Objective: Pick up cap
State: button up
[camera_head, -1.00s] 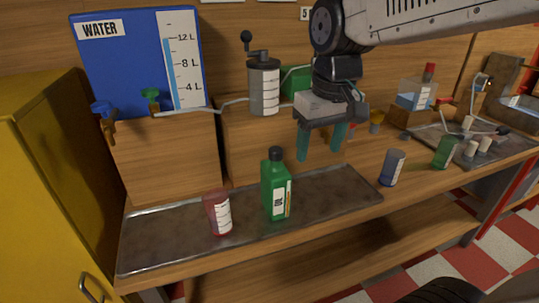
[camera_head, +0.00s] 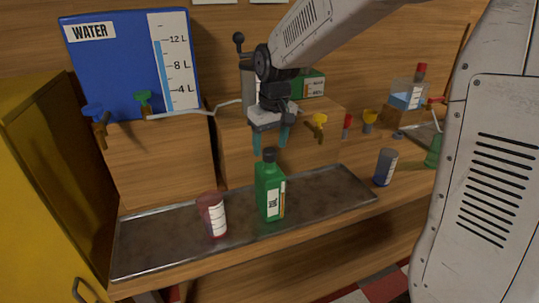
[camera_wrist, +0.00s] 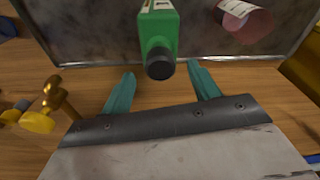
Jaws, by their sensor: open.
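The black cap (camera_head: 269,154) sits on top of the green bottle (camera_head: 270,193), which stands upright on the metal tray. In the wrist view the cap (camera_wrist: 160,63) is seen from above, just ahead of the fingertips and roughly midway between them. My gripper (camera_head: 271,144) is open and empty. Its two teal fingers point down, close behind and above the cap in the head view. The fingers also show in the wrist view (camera_wrist: 162,80), one on each side of the cap's line. I cannot tell the exact height gap.
A dark blue beaker (camera_head: 386,167) stands right of the tray. The blue water tank (camera_head: 105,65) and a grey cylinder are behind. A yellow valve piece (camera_head: 318,122) is right of the gripper.

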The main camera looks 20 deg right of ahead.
jog(key=shift+f, duration=0.7)
jog(key=c, duration=1.1)
jog(key=shift+o, duration=0.2)
jog(key=shift+r, duration=0.15)
